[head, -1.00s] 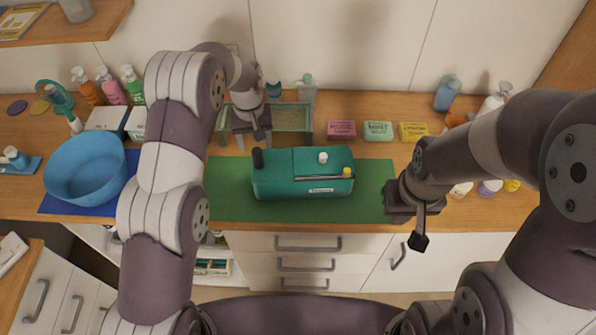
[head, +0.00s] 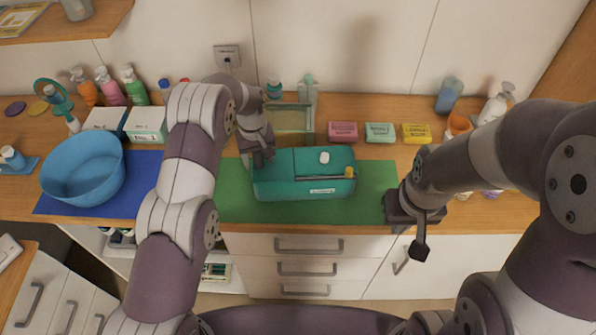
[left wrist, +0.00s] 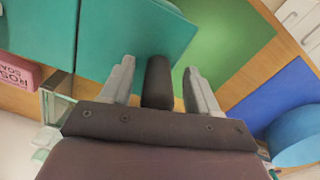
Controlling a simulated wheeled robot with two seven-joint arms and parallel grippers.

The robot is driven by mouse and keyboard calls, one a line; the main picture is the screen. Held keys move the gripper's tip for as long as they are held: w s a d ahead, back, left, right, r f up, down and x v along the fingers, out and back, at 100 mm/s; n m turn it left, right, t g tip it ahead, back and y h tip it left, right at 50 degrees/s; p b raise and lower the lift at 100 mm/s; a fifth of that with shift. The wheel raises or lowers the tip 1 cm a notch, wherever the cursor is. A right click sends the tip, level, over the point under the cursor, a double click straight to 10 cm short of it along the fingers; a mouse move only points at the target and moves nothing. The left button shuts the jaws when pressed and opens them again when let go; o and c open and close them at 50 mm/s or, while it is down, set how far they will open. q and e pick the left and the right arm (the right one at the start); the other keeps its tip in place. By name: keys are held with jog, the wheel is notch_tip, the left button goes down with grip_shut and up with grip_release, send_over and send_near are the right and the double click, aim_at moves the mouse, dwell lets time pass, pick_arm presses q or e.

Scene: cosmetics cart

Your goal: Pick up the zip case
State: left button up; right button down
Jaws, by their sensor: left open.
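The teal zip case (head: 285,187) lies on a green mat (head: 370,190) in the middle of the counter. A white piece (head: 324,157) and a yellow piece (head: 349,172) sit on its top. My left gripper (head: 258,160) is open at the case's left end, pointing down. In the left wrist view the gripper (left wrist: 159,85) has a black upright post (left wrist: 157,80) of the teal case (left wrist: 140,35) between its spread fingers, with gaps visible on both sides. The gripper hides this post in the head view. My right gripper (head: 418,225) hangs right of the mat, away from the case; its jaws are unclear.
A glass tray (head: 291,118) stands behind the case. Pink (head: 343,131), green (head: 379,132) and yellow (head: 416,133) soap boxes line the back right. A blue bowl (head: 84,170) sits on a blue mat (head: 145,185) at left. The mat's front strip is clear.

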pick_arm(q)
jog(key=shift+w, duration=0.1)
jog(key=shift+f, duration=0.1)
jog(key=shift+c, duration=1.2)
grip_shut()
